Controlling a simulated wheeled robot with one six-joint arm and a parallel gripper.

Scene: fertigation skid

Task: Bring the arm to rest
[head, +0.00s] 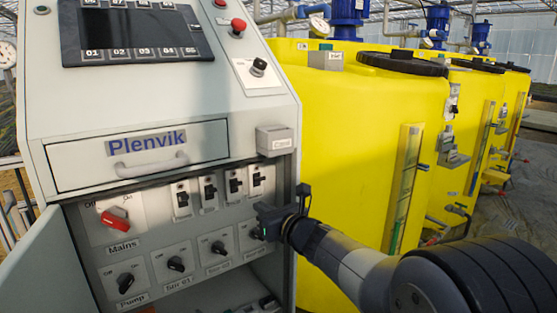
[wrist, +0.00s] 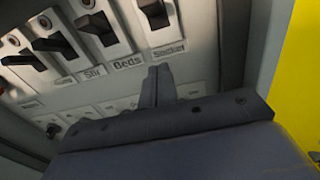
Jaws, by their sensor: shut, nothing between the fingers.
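My arm reaches in from the lower right of the head view, and my gripper (head: 262,220) is in front of the right side of the open switch compartment in the grey cabinet (head: 215,90). In the wrist view my gripper (wrist: 158,80) has its two fingers together, with nothing between them. The fingertips point at the panel just below the labels "Beds" and "Socket". The picture does not settle whether they touch it. In the head view my gripper hides part of the panel's right edge.
Breaker switches (head: 208,190) form a row above rotary knobs (head: 175,263). A red Mains switch (head: 115,218) is at the left. The compartment door (head: 55,265) stands open. A small grey box (head: 275,140) juts out above. Yellow tanks (head: 340,130) stand close on the right.

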